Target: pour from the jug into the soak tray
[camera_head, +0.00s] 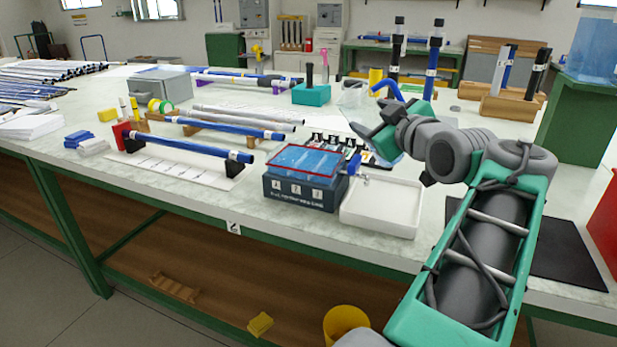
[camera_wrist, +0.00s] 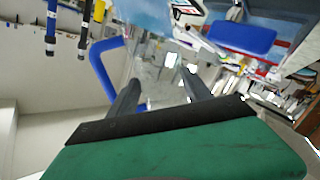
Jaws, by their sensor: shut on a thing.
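My gripper (camera_head: 377,131) is shut on the clear jug (camera_head: 385,148), which is held tilted above the bench. The jug's bent blue handle (camera_head: 388,89) sticks up beyond the gripper and also shows in the wrist view (camera_wrist: 103,80). The gripper's fingers (camera_wrist: 162,82) are on the jug's see-through body. The jug's rim and how much liquid it holds are unclear. A dark box (camera_head: 300,190) with a blue surface and red rim sits to the lower left of the jug. A shallow white tray (camera_head: 383,218) beside it looks empty. I cannot tell which one is the soak tray. No pouring stream is visible.
A blue tap (camera_head: 354,165) is on the box's right side. Small black-and-white blocks (camera_head: 325,142) lie behind the box. Rods on stands (camera_head: 188,143) lie to the left. A wooden rod holder (camera_head: 510,107) stands at the back right. A dark mat (camera_head: 565,247) lies right of my arm.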

